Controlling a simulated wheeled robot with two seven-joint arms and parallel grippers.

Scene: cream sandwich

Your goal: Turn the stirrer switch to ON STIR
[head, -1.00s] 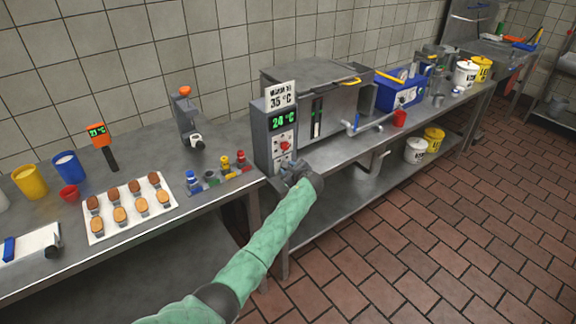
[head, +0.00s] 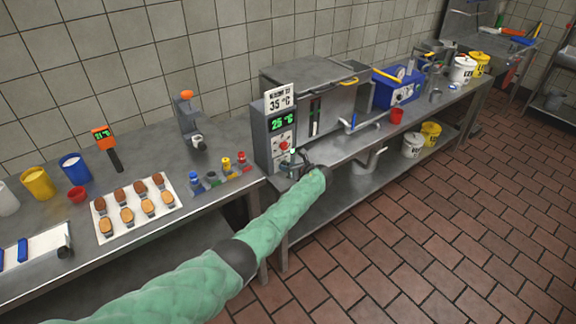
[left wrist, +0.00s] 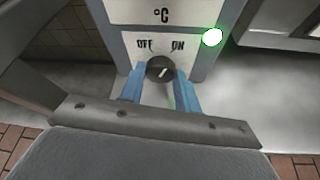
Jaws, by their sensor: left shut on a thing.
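The stirrer switch is a dark round knob (left wrist: 160,69) on a pale panel marked OFF at left and ON at right, in the left wrist view. Its white pointer tilts up and right, toward ON. My left gripper (left wrist: 160,80) has its blue fingers on both sides of the knob and is shut on it. A green light (left wrist: 212,37) glows at the panel's right. In the head view my left gripper (head: 290,166) is at the lower front of the grey control box (head: 262,140), and covers the switch. My right gripper is not in view.
The box's green display (head: 284,124) reads 25 °C, under a 35 °C sign (head: 279,100). A red knob (head: 284,145) sits above my gripper. A steel tank (head: 335,100) stands at right. Small coloured bottles (head: 227,164) and a biscuit tray (head: 150,219) lie at left.

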